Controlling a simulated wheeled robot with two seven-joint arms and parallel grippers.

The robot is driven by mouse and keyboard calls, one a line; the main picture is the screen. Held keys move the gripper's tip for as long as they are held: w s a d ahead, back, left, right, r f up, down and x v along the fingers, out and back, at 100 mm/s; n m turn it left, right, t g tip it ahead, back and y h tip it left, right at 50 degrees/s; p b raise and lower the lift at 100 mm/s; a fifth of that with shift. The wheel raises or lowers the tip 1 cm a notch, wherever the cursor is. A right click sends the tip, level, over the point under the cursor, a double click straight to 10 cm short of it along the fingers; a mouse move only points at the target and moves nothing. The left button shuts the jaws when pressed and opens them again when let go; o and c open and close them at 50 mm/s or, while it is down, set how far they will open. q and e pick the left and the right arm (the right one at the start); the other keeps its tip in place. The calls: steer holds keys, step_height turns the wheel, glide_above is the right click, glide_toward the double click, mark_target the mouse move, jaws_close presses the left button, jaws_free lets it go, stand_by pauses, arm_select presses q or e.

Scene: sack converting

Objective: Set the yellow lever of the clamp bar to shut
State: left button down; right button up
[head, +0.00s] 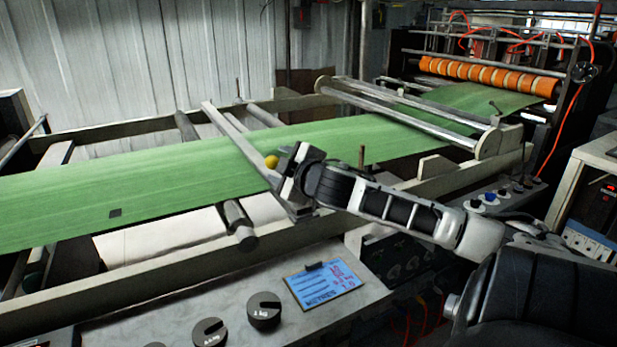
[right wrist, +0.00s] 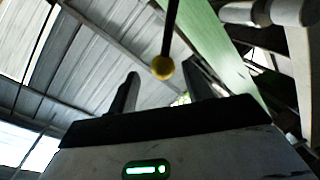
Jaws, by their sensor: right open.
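The clamp bar (head: 232,132) lies slantwise across the green web. The lever's yellow ball knob (head: 272,162) shows at the tip of my right gripper (head: 284,168). In the right wrist view the yellow knob (right wrist: 163,68) sits at the end of a thin dark rod (right wrist: 170,30), which comes in from the top. There the knob appears between the two dark fingers of my open right gripper (right wrist: 160,72). I cannot tell whether a finger touches it. The lever's foot is hidden behind the gripper in the head view. My left gripper is not in view.
The green web (head: 130,180) runs across the machine frame to orange rollers (head: 490,76) at the back right. A roller carriage (head: 410,108) spans the web right of the gripper. A front panel carries black knobs (head: 264,310) and a blue card (head: 322,286).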

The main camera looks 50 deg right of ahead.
steer(key=v, duration=1.2)
steer(key=shift+p, duration=0.35)
